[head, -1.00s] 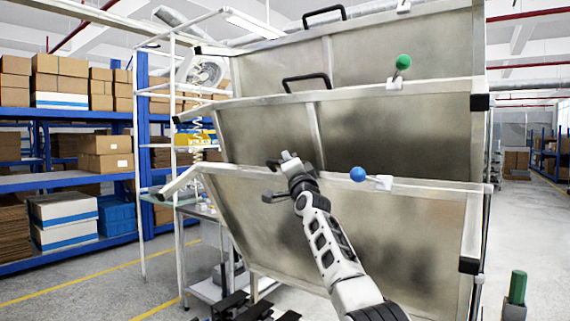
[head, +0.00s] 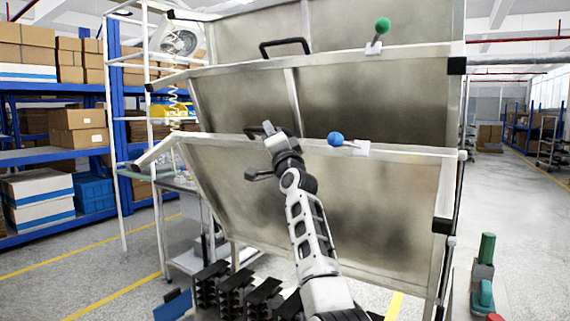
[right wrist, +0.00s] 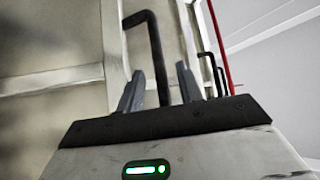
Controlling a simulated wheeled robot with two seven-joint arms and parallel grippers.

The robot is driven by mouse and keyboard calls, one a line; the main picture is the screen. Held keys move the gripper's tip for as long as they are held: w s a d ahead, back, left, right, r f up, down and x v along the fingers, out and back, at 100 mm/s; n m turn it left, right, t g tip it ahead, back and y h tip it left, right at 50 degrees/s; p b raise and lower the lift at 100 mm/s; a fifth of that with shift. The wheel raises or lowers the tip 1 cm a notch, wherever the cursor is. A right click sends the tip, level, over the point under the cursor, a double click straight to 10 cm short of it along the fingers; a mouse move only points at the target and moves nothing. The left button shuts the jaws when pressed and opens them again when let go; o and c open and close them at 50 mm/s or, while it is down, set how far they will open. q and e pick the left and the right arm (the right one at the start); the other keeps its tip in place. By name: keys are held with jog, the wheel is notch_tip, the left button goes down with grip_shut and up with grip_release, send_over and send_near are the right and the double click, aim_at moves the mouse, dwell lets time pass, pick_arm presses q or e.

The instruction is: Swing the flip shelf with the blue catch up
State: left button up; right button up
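The flip shelf (head: 390,205) with the blue catch (head: 335,139) is the lowest of three stacked, tilted, framed panels in the head view. The blue ball sits on a small white bracket at its top rail. Its black handle (head: 253,131) is on the same rail, left of the catch, and partly hidden by my right gripper (head: 268,131). In the right wrist view, the black handle (right wrist: 157,55) runs between the two grey fingers of my right gripper (right wrist: 160,88). The fingers are apart, with gaps visible beside the bar. My left gripper is not in view.
The panel above has a green catch (head: 382,26) and a black handle (head: 284,46). Black racks (head: 235,290) stand low in front of the shelf. A green cylinder (head: 487,248) stands at right. Blue shelving with boxes (head: 78,128) is at left.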

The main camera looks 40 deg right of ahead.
jog(key=b+v, duration=0.2)
jog(key=v, duration=0.9)
jog(key=shift+s, duration=0.2)
jog(key=shift+a+f, duration=0.1)
jog(key=shift+f, duration=0.05)
